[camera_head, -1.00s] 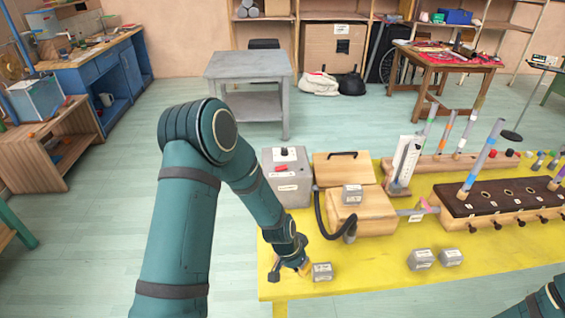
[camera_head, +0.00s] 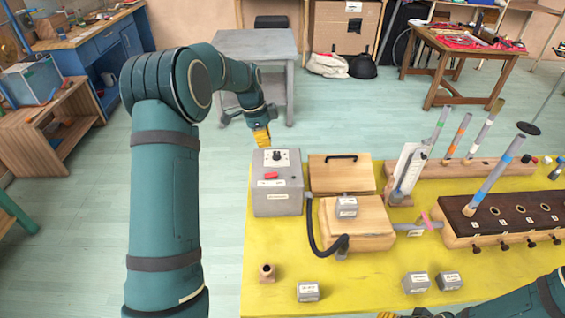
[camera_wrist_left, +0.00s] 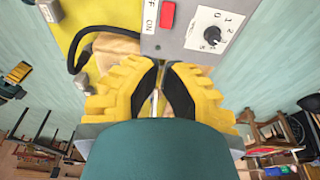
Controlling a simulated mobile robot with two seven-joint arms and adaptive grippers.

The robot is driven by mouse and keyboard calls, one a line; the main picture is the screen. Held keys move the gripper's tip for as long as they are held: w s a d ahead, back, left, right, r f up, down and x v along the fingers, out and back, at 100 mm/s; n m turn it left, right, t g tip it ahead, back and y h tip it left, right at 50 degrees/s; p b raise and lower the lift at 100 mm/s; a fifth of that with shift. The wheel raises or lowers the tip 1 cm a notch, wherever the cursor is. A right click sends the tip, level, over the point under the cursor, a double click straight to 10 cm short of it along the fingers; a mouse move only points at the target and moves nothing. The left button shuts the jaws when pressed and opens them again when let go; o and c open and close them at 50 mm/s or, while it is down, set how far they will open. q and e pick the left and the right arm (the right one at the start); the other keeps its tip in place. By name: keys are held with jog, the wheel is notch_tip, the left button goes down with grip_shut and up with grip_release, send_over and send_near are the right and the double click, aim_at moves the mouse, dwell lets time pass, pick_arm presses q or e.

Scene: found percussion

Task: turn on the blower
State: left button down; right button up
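The blower's grey control box (camera_head: 278,200) stands at the yellow table's back left corner. Its top has a red switch (camera_head: 271,175) and a black dial (camera_head: 279,157). In the left wrist view the red switch (camera_wrist_left: 168,15) lies beside an "ON" label, with the dial (camera_wrist_left: 212,36) to its right. My left gripper (camera_head: 262,143) is just behind the box's back left edge, apart from the switch. In the left wrist view its fingertips (camera_wrist_left: 161,66) are together with nothing held. My right arm (camera_head: 515,298) enters at the bottom right; its gripper is mostly cut off by the lower edge.
A wooden box (camera_head: 358,222) with a black hose (camera_head: 318,238) stands right of the control box. A small wooden piece (camera_head: 267,273) and several grey blocks (camera_head: 308,292) lie along the table's front. Upright tubes (camera_head: 490,180) stand at right. The front left table is mostly clear.

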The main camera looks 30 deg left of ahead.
pick_arm(q)
send_near(277, 175)
jog(key=x, duration=0.8)
jog(key=shift+f, duration=0.15)
dwell(0.4)
